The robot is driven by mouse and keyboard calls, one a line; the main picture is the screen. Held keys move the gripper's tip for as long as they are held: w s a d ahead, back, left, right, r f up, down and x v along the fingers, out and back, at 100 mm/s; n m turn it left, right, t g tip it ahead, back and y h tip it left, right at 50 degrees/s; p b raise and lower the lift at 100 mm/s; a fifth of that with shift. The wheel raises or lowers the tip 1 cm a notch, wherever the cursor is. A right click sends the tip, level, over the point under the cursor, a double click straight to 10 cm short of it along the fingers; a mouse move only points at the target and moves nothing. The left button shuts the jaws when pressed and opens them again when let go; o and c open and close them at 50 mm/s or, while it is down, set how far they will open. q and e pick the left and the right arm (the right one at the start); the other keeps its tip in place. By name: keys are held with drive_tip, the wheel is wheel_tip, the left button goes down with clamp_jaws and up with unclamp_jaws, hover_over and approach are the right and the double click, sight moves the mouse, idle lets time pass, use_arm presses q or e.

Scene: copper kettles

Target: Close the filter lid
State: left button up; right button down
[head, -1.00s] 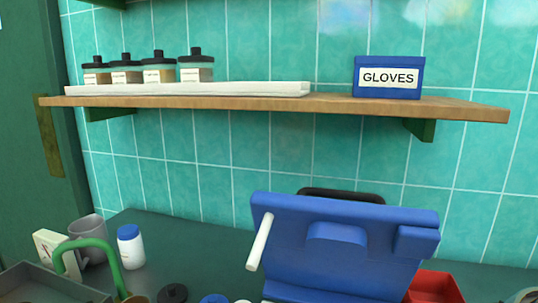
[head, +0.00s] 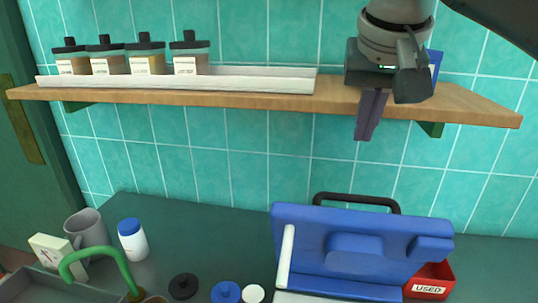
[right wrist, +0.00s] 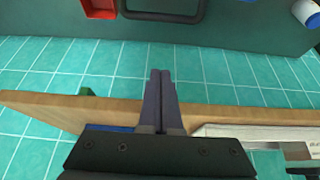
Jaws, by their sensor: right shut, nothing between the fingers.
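The blue lid (head: 350,250) stands raised and tilted at the lower right of the head view, with a white rod along its left edge. Its lower part is cut off by the frame. My right gripper (head: 367,135) is shut and empty, pointing down in front of the shelf, well above the lid and apart from it. Its closed fingers (right wrist: 161,75) also show in the right wrist view. My left gripper is not in view.
A wooden shelf (head: 250,98) holds several jars on a white tray (head: 262,80); the right gripper hides most of a blue box (head: 435,63). A black handle (head: 357,200) rises behind the lid. A red "USED" bin (head: 430,283), white bottle (head: 132,240) and grey mug (head: 86,228) stand on the counter.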

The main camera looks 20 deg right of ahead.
wheel_tip(320, 180, down, 9)
drive_tip(key=p, duration=0.3)
drive_tip(key=shift+f, duration=0.15)
idle(0.3)
drive_tip(key=shift+s, duration=0.1)
